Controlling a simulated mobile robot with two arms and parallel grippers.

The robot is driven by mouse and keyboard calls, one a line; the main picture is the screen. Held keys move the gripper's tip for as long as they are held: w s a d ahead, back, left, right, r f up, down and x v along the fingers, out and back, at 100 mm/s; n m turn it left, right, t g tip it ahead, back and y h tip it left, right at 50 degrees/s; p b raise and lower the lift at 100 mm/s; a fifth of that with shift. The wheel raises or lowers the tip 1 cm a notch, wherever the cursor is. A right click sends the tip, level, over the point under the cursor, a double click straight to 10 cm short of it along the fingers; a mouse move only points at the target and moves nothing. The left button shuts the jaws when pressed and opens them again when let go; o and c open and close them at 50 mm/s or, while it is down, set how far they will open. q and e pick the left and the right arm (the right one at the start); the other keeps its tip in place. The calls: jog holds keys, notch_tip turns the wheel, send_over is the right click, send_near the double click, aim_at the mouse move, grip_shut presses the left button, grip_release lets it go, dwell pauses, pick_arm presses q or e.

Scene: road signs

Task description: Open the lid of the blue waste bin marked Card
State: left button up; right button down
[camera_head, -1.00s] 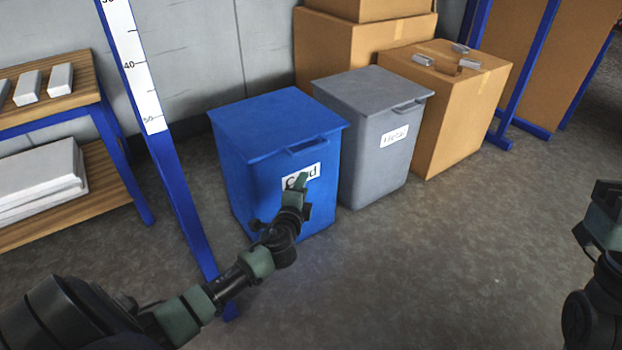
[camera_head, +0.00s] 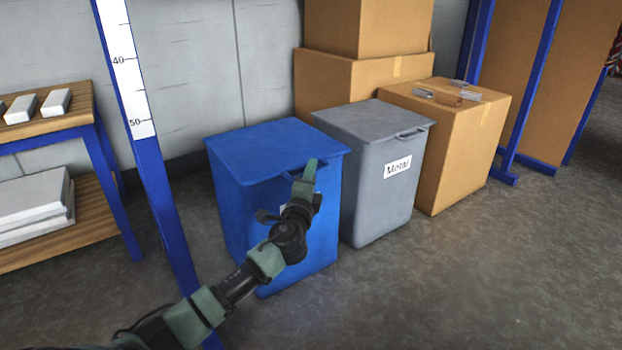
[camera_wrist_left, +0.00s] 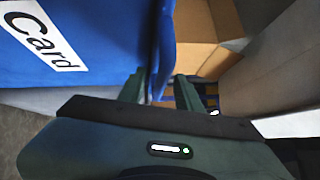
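The blue waste bin (camera_head: 235,215) stands left of centre in the head view, with its lid (camera_head: 272,147) down flat. My left gripper (camera_head: 311,167) is at the lid's front edge, by the handle, and hides the label there. In the left wrist view the white Card label (camera_wrist_left: 42,42) shows on the bin's blue front (camera_wrist_left: 95,60). There the fingers of my left gripper (camera_wrist_left: 158,92) stand apart, and a blue edge of the bin reaches between them. I cannot tell whether they touch it. My right gripper is out of view.
A grey bin (camera_head: 375,185) marked Metal stands close on the right. Cardboard boxes (camera_head: 462,130) are beyond it. A blue post (camera_head: 165,205) with a scale and a wooden shelf (camera_head: 80,225) stand left. The floor at right front is clear.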

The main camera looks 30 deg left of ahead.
pick_arm(q)
jog(key=shift+w+a, duration=0.1)
jog(key=shift+w, duration=0.15)
grip_shut()
dwell(1.4)
